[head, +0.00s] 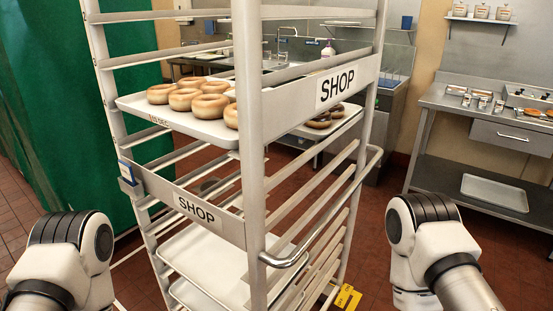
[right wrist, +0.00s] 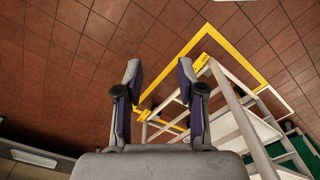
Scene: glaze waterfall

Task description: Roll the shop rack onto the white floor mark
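The shop rack (head: 250,150), a tall pale metal frame with SHOP signs on two sides, stands upright close in front of me. A curved metal handle (head: 285,257) is on its near corner post. In the right wrist view the rack (right wrist: 238,118) is to the right of my right gripper (right wrist: 160,85), which is open with nothing between its fingers, apart from the rack. My left gripper is out of view; only arm links show. Thin white lines show on the floor at the rack's left (head: 128,256), but I cannot tell whether they are the whole white mark.
A tray (head: 195,124) of doughnuts sits on the rack, with lower empty trays. A yellow floor outline (right wrist: 232,43) surrounds part of the rack's base. A green curtain (head: 50,100) hangs at left. A steel counter (head: 490,120) stands at right. Brown tiled floor is open between.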

